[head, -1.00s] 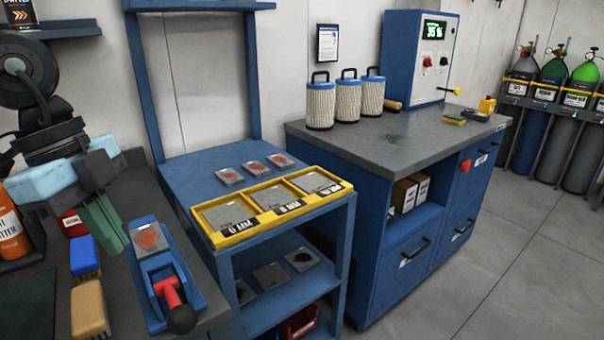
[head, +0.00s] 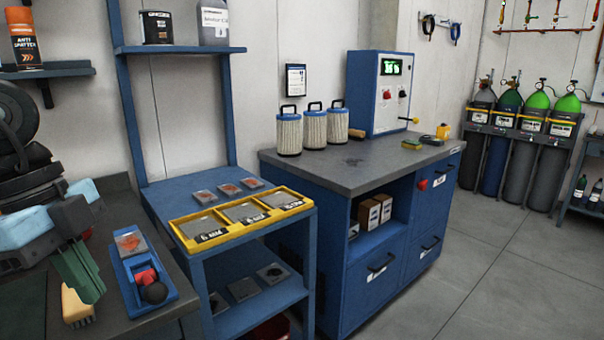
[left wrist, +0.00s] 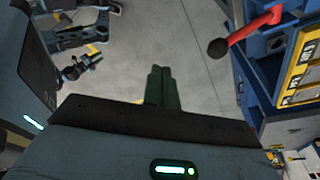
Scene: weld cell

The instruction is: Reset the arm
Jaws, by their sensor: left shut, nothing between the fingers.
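My left gripper (head: 92,298) shows at the lower left of the head view, its green fingers shut and empty. They hang at the left of the blue clamp fixture (head: 184,292), apart from it in the picture. In the left wrist view the closed fingers (left wrist: 162,72) point out over the grey floor. The fixture has a red lever (head: 146,274) with a black knob (head: 154,293). A plate with a red patch (head: 130,241) lies at its far end. The lever (left wrist: 250,32) and knob (left wrist: 217,48) also show in the left wrist view. My right gripper is not in view.
A tan-handled brush (head: 75,305) is partly behind my left gripper. A yellow tray (head: 190,245) with plates sits on the blue rack, right of the bench. A workbench (head: 350,172) with filters stands farther right. Open floor (head: 470,270) lies at the right.

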